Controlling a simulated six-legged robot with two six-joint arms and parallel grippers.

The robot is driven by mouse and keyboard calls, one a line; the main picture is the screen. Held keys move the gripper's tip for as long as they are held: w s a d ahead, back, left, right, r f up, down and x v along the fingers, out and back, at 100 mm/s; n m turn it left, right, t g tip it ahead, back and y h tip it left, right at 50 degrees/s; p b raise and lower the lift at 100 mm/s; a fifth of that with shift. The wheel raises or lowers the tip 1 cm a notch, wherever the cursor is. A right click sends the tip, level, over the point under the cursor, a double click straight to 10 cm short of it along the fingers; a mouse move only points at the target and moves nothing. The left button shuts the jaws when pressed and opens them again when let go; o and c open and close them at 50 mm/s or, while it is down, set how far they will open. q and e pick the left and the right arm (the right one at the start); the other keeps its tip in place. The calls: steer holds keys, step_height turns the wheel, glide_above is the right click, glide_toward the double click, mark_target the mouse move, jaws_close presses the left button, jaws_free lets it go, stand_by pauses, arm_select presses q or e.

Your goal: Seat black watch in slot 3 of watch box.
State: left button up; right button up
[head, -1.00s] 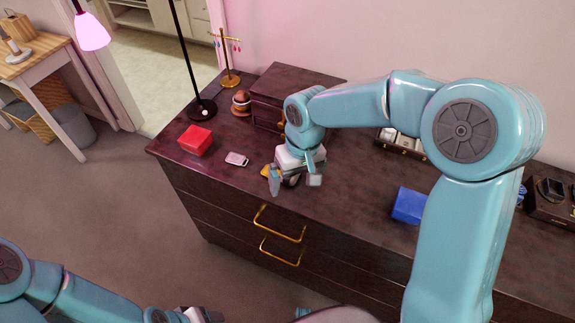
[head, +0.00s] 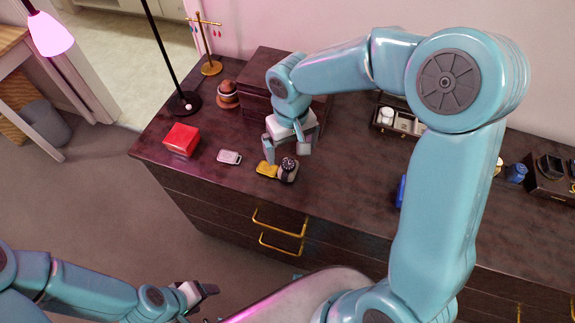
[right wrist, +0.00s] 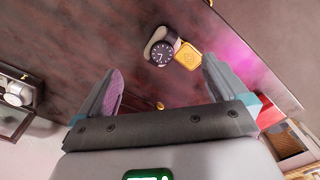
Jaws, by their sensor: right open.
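The black watch (head: 289,165) lies on the dark dresser top, with a yellow block-like item (head: 266,169) right beside it. In the right wrist view the watch (right wrist: 161,53) shows a round dark face on a pale cushion, touching or nearly touching the yellow item (right wrist: 187,55). My right gripper (head: 286,153) is open and empty just behind and above the watch. A dark compartmented box (head: 380,128) with pale cushions, apparently the watch box, stands farther right, partly hidden by my arm; its slot numbers cannot be read. My left gripper (head: 200,291) is low, away from the dresser.
A red box (head: 181,139) and a small silver item (head: 229,157) lie left of the watch. A lamp base (head: 185,104), brown ornament (head: 228,95) and dark chest (head: 256,80) stand behind. A dark stand (head: 548,184) is at right. My right arm mostly hides a blue box (head: 401,190).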

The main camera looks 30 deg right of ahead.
steer(key=f, duration=0.5)
steer(key=w+f+p, duration=0.1)
steer(key=f, duration=0.2)
steer(key=shift+s, duration=0.2)
steer(key=shift+w+a, duration=0.1)
steer(key=c, duration=1)
steer(key=shift+r, duration=0.1)
step_height(320, 180, up, 19)
glide_toward(288, 165)
steer(key=a, duration=0.1)
steer(key=a+f, duration=0.1)
steer(key=shift+w+a+n, duration=0.3)
steer(key=shift+w, duration=0.1)
